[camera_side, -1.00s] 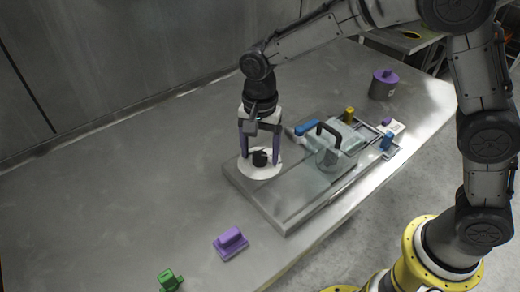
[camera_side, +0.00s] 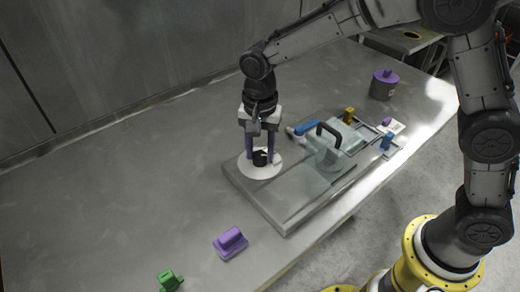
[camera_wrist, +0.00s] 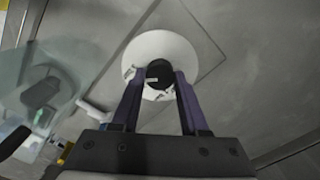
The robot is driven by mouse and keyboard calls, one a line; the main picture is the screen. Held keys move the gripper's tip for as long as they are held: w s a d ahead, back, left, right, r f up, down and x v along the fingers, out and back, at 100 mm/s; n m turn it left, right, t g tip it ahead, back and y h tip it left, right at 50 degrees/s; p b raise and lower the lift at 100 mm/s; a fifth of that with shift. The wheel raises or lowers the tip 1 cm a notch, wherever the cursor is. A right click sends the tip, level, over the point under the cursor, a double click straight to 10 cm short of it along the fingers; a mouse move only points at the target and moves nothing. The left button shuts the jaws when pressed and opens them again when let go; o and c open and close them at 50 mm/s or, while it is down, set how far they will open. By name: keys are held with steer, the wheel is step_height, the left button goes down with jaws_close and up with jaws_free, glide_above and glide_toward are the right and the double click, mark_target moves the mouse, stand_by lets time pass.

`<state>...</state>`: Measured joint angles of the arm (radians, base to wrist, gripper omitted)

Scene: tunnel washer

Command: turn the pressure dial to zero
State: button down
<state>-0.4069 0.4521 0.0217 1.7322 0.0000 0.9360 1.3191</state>
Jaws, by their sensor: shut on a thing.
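The pressure dial is a white round disc (camera_side: 246,171) with a black knob (camera_side: 260,159) at its middle, at the left end of the grey base plate. In the wrist view the white disc (camera_wrist: 158,47) has small dark marks on it, too small to read. My gripper (camera_side: 262,155) points down over the dial, its purple fingers on either side of the black knob. In the wrist view my gripper (camera_wrist: 158,80) is shut on the knob (camera_wrist: 159,73), one finger on each side. The fingers hide part of the knob.
A clear round cover with a black handle (camera_side: 330,128) and a blue lever (camera_side: 306,127) stand right of the dial on the base plate (camera_side: 285,215). A purple block (camera_side: 230,243) and a green piece (camera_side: 170,281) lie at front left. A purple-topped canister (camera_side: 384,84) stands at back right.

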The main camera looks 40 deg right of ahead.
mark_target(260, 155)
steer(key=n, duration=0.6)
steer(key=shift+r+n, duration=0.1)
steer(key=shift+n, duration=0.2)
steer(key=n, duration=1.2)
steer(key=shift+n, duration=0.4)
steer(key=n, duration=0.6)
steer(key=shift+n, duration=0.3)
steer(key=shift+r, duration=0.1)
steer(key=shift+c, duration=2.1)
jaws_free()
step_height(260, 155, up, 14)
steer(key=shift+f, duration=0.2)
